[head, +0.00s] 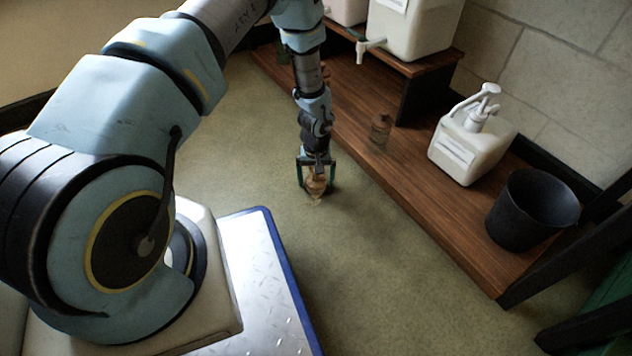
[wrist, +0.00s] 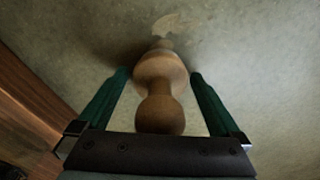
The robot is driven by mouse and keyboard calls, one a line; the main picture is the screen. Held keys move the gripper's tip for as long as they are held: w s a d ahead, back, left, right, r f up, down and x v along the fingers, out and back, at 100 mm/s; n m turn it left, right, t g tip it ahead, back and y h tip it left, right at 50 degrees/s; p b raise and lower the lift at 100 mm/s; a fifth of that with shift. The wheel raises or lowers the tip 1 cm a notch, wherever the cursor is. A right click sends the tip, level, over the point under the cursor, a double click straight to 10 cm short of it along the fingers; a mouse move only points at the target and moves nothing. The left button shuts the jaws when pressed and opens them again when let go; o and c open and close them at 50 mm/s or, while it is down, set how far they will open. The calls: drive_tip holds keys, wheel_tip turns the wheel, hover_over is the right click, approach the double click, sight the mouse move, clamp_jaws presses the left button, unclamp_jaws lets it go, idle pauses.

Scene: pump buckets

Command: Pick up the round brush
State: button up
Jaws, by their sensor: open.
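The round brush (head: 316,184) is on the floor, with a turned light-brown wooden handle. In the wrist view the brush (wrist: 160,72) has its rounded handle end towards the camera, and its far end meets the floor near a pale patch. My gripper (head: 317,187) points down over the brush. Its two green fingers stand open on either side of the handle, and the wrist view shows a gap on both sides. The brush's bristles are hard to make out.
A low wooden shelf (head: 400,195) runs along the right. Floor left of the brush is clear.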

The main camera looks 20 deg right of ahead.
drive_tip(key=shift+r, duration=0.1)
drive_tip(key=c, duration=1.4)
